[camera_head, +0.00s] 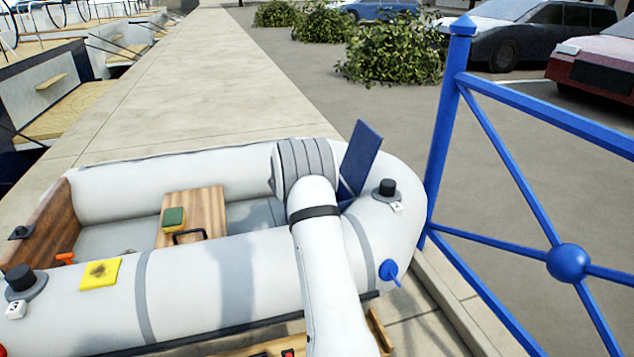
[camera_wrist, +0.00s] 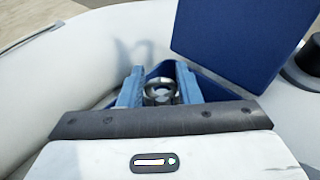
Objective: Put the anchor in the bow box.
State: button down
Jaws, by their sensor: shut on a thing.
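My gripper (camera_wrist: 159,80) is shut on a shiny metal piece, the anchor (camera_wrist: 160,94), of which only a rounded part shows between the two blue-grey fingers. The blue bow box (camera_wrist: 208,86) lies around and beyond the fingertips, with its blue lid (camera_wrist: 232,38) standing open. In the head view the raised lid (camera_head: 362,158) shows at the bow of the dinghy, just right of my wrist. My arm hides the gripper, the anchor and most of the box there. I cannot tell how deep the anchor is relative to the box rim.
The grey inflatable dinghy (camera_head: 210,283) has a wooden seat (camera_head: 207,205) with a green and yellow sponge (camera_head: 174,219). A black fitting (camera_head: 384,188) stands right of the lid. A blue railing (camera_head: 440,135) rises at the right.

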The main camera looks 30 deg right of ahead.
notch_tip(320, 180, down, 3)
jog(key=shift+r, duration=0.1)
jog(key=shift+f+b, duration=0.6)
jog(key=shift+b, duration=0.65)
jog(key=c, duration=1.1)
grip_release()
jog(key=shift+o, duration=0.2)
